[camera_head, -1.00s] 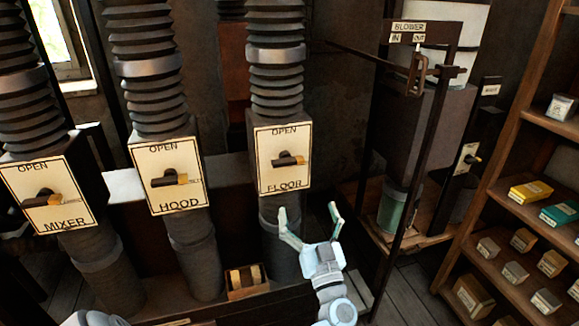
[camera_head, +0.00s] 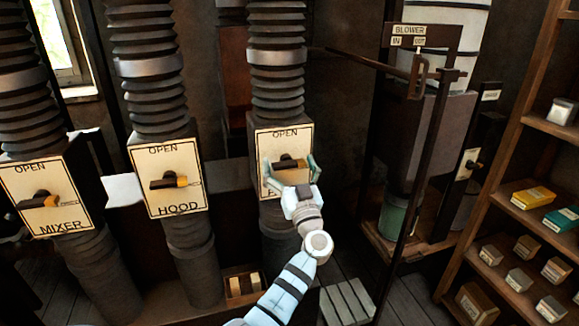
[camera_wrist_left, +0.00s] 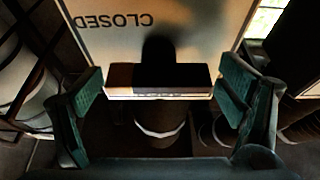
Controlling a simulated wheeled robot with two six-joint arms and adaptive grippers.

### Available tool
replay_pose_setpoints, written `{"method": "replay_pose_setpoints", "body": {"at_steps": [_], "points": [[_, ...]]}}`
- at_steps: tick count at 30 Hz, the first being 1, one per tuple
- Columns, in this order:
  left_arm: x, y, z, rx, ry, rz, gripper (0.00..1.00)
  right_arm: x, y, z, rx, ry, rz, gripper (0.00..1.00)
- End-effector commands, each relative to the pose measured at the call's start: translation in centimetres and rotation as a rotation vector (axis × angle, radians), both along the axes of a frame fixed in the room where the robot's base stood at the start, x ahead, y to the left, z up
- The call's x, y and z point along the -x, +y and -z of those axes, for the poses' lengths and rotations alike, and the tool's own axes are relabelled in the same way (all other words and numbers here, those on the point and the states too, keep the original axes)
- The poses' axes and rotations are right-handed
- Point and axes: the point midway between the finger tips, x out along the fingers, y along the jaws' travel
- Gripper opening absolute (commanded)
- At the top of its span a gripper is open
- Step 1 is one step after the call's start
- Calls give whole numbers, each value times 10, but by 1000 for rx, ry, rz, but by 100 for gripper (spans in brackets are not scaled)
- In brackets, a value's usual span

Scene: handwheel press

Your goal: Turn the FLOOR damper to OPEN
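The FLOOR damper plate (camera_head: 264,142) is cream with OPEN at its top, on the right-hand dark duct. Its dark lever (camera_head: 286,163) with a brass end lies level, brass end to the right. My left gripper (camera_head: 289,168) is open in front of the plate, a finger on each side of the lever, partly covering the FLOOR label. In the left wrist view the lever (camera_wrist_left: 160,77) lies between the parted green finger pads, with gaps at both ends. Its brown end points toward the upside-down word CLOSED (camera_wrist_left: 112,21). My right gripper is out of view.
The HOOD plate (camera_head: 150,198) and MIXER plate (camera_head: 20,190) sit to the left with their own levers. At right stand the blower frame (camera_head: 437,150) with its IN/OUT sign and a wooden shelf (camera_head: 515,210) of small boxes. A small box (camera_head: 243,286) sits low by the ducts.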

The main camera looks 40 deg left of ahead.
Motion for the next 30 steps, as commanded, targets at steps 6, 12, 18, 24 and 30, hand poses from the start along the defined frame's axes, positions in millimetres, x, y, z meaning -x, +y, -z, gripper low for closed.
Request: {"method": "replay_pose_setpoints", "body": {"at_steps": [6,12,18,24,30], "points": [[0,0,0,0,0,0,48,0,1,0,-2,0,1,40],[0,0,0,3,-4,0,42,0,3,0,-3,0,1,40],[0,0,0,26,-36,-1,42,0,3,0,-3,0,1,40],[0,0,1,87,-120,-1,42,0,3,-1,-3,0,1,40],[0,0,1,180,-255,-1,42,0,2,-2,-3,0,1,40]]}}
